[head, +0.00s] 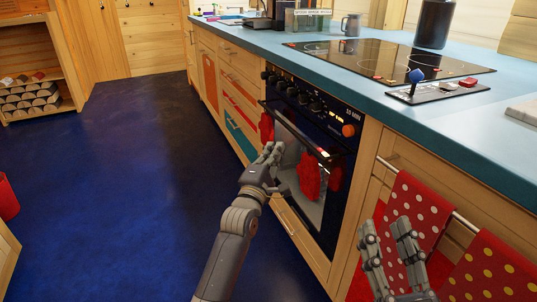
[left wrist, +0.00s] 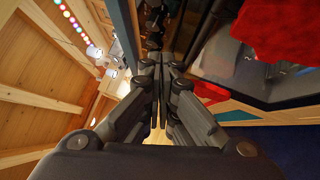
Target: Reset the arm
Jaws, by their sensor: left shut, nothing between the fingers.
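My left gripper (head: 272,152) is shut and empty in front of the black oven (head: 315,170), close to its door handle and the red cloths hanging there. In the left wrist view, the two fingers of my left gripper (left wrist: 161,68) lie together with nothing between them. My right gripper (head: 388,232) is at the lower right of the head view, its fingers apart and empty. It is in front of the red dotted towels (head: 420,208); I cannot tell whether it touches them.
The blue counter (head: 440,125) runs along the right, with a black cooktop (head: 390,62) and a small panel with a blue-knobbed lever (head: 415,77). A wooden rack of logs (head: 30,95) stands at the left. The dark blue floor (head: 120,190) between is clear.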

